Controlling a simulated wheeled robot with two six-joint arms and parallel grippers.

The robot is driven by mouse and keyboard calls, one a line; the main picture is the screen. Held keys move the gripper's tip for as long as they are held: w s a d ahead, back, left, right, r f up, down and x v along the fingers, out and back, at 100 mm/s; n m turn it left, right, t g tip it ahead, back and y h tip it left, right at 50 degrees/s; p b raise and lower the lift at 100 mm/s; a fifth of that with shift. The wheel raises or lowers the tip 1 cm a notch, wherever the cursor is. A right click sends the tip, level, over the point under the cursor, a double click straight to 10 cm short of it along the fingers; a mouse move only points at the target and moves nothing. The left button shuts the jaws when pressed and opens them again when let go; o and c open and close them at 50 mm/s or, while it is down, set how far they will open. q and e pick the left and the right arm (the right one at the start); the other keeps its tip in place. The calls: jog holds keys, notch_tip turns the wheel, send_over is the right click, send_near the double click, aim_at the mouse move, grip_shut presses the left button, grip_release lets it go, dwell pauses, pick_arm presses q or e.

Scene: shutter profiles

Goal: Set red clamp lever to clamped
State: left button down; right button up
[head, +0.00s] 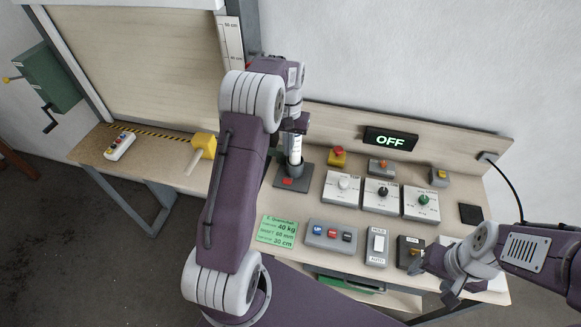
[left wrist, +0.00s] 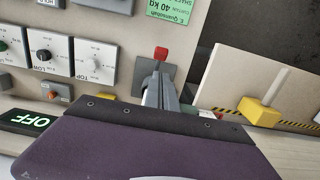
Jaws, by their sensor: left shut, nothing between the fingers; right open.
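The red clamp lever shows as a small red end (left wrist: 161,53) just beyond my left fingertips in the left wrist view. In the head view its red part (head: 288,182) lies low on a dark grey base plate (head: 304,182). My left gripper (head: 294,160) points down over that plate, its fingers shut and empty. The fingers (left wrist: 160,82) cover part of the plate in the left wrist view, so I cannot tell whether they touch the lever. My right gripper (head: 432,270) is open and empty at the bench's front right, near a dark switch box (head: 410,250).
A yellow block with a pale handle (head: 204,145) stands left of my left arm. Dial boxes (head: 382,194), a push-button box (head: 331,235) and a hold/auto switch (head: 377,245) fill the right. A green card (head: 281,229) lies in front. An OFF display (head: 390,139) is behind.

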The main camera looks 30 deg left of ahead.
aim_at(289, 180)
pick_arm(q)
jog(key=shift+d, duration=0.1)
jog(key=f, duration=0.3)
jog(key=f+p, duration=0.1)
jog(key=f, duration=0.2)
jog(key=f+p, duration=0.1)
jog(key=f, duration=0.2)
jog(key=shift+s+d, duration=0.1)
jog(key=shift+s, duration=0.2)
jog(key=shift+f, duration=0.55)
